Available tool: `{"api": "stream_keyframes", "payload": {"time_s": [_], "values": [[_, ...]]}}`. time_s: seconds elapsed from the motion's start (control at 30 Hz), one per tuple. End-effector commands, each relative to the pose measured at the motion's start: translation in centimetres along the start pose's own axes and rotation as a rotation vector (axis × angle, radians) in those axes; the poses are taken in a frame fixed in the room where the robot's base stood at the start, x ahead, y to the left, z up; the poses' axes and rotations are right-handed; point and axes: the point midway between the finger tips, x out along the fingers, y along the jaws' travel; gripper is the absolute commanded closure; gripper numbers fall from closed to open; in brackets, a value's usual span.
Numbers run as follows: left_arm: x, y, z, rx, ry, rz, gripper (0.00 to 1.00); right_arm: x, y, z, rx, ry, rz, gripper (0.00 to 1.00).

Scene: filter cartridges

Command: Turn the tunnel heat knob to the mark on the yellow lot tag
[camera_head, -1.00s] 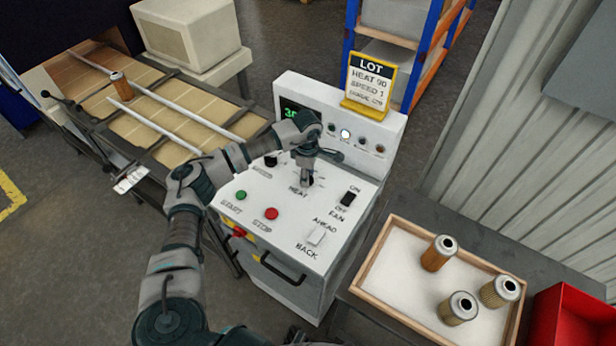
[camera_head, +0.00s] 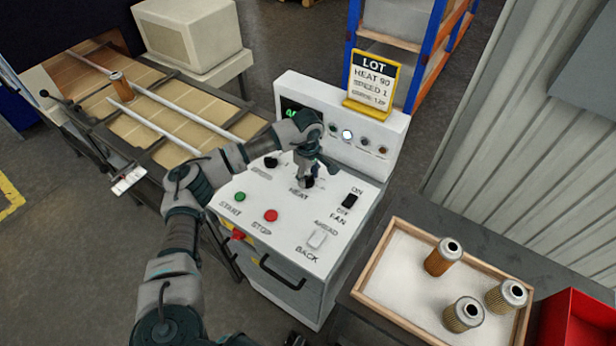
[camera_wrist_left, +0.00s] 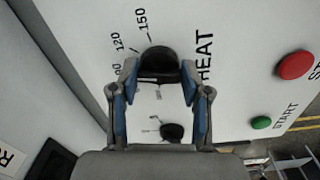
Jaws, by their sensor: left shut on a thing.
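The heat knob (camera_wrist_left: 158,62) is black and sits on the white control panel (camera_head: 268,218) beside the HEAT label. My left gripper (camera_wrist_left: 160,76) is shut on it, a blue-padded finger on each side. In the head view the left gripper (camera_head: 306,181) points down onto the knob, mostly hiding it. Marks 120 and 150 show beside the knob in the wrist view; another is partly covered by a finger. I cannot tell exactly where the knob points. The yellow lot tag (camera_head: 371,82) stands on the panel's back, reading HEAT 90, SPEED 1. My right gripper is not in view.
A green display (camera_head: 289,113) is mostly hidden by my arm. Start (camera_head: 239,197) and stop (camera_head: 271,215) buttons, a fan switch (camera_head: 349,201) and an ahead/back switch (camera_head: 317,239) are near. A tray (camera_head: 373,267) with filter cartridges stands right; a conveyor (camera_head: 185,128) runs left.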

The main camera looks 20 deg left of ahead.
Motion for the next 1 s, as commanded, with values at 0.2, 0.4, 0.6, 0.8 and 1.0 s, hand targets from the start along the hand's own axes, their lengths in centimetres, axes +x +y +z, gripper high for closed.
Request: {"api": "stream_keyframes", "payload": {"time_s": [0.2, 0.4, 0.6, 0.8, 1.0], "values": [[1.2, -0.4, 0.2, 0.004, -0.002, -0.021, 0.88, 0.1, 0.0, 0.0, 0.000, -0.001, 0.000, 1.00], [1.2, -0.4, 0.2, 0.003, -0.002, -0.021, 0.28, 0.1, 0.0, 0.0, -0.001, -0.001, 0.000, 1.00], [0.8, -0.3, 0.1, 0.002, -0.001, -0.015, 0.28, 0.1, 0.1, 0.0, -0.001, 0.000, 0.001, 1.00], [0.4, -0.4, 0.2, 0.002, 0.000, -0.010, 0.28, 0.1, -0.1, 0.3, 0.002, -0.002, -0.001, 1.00], [-2.0, -0.1, 0.1, 0.001, -0.001, -0.007, 0.28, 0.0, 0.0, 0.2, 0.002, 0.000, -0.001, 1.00]]}}
